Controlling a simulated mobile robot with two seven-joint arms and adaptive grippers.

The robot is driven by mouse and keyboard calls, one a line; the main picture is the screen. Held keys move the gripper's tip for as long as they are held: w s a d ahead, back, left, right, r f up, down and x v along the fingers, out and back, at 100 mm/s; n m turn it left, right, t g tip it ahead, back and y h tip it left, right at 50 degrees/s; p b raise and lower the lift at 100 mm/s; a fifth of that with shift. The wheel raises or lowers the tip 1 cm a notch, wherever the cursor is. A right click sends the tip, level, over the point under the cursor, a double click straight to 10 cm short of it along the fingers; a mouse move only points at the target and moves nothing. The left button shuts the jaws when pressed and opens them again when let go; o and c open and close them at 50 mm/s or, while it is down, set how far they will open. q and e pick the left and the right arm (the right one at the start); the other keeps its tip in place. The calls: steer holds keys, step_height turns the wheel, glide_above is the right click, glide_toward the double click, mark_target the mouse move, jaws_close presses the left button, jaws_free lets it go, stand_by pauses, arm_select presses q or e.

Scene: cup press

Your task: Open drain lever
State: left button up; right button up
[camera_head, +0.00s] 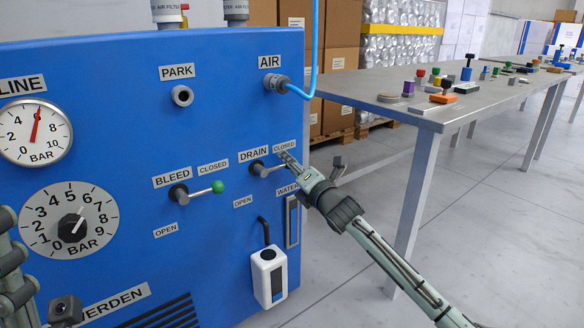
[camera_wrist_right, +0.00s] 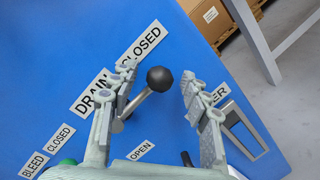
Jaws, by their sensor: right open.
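The drain lever has a dark hub (camera_head: 257,168) on the blue panel, below the DRAIN label (camera_head: 253,154). Its shaft points right, about level, beneath the CLOSED label (camera_head: 284,146). In the right wrist view its black ball knob (camera_wrist_right: 159,80) and grey shaft lie between the fingers. My right gripper (camera_head: 289,162) is open around the lever, one finger on each side; I see a gap beside the knob on the right. The OPEN label (camera_head: 243,201) is below the hub. My left gripper (camera_head: 14,262) is partly in view at the left edge; its fingertips are unclear.
The bleed lever with a green knob (camera_head: 218,187) sticks out left of the drain lever. A white container (camera_head: 268,276) hangs below, beside the water gauge (camera_head: 292,220). A pressure dial (camera_head: 72,226) is near my left arm. A metal table (camera_head: 440,109) stands at the right.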

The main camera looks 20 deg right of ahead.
steer(key=shift+c, duration=0.5)
jaws_close()
